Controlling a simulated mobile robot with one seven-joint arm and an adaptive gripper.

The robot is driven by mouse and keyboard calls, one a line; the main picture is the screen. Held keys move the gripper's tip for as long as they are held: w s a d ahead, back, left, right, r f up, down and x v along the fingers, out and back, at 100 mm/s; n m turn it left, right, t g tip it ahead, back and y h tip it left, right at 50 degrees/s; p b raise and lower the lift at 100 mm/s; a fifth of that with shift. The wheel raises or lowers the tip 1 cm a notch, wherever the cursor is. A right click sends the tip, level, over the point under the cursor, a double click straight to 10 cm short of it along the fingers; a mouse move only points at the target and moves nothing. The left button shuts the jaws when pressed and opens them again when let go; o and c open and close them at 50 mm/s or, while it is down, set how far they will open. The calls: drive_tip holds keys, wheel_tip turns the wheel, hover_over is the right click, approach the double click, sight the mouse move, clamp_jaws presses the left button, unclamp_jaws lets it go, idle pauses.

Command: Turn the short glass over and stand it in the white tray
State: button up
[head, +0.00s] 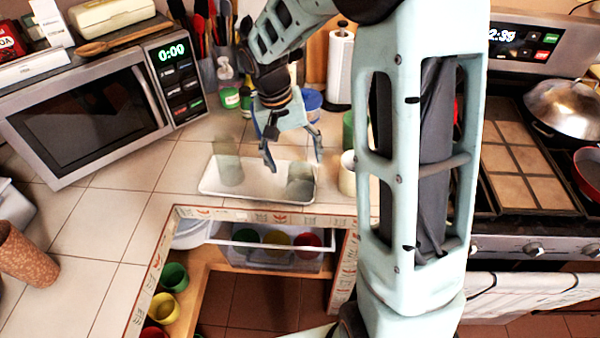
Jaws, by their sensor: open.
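The white tray (258,183) lies on the tiled counter below my gripper. A short, clear greyish glass (300,183) is at the tray's right end and appears to stand in it. I cannot tell for sure which way up it is. A taller clear glass (229,169) stands at the tray's left end. My gripper (294,163) points down with its fingers spread, empty, over the right half of the tray. Its right finger is just above the short glass; I see no contact.
A microwave (90,115) stands at the left. Utensils, a green-labelled jar (230,98) and a paper towel roll (340,65) are behind the tray. A cream cup (348,174) is close to its right.

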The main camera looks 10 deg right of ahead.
sight(298, 167)
drive_tip(key=f, duration=0.3)
drive_tip(key=d+f, duration=0.1)
drive_tip(key=f, duration=0.2)
drive_tip(key=shift+d+f+p, duration=0.15)
drive_tip(key=shift+f+p, duration=0.1)
drive_tip(key=shift+p, duration=0.1)
drive_tip(key=c, duration=1.5)
drive_tip(key=shift+c, duration=0.2)
drive_tip(key=shift+r, duration=0.15)
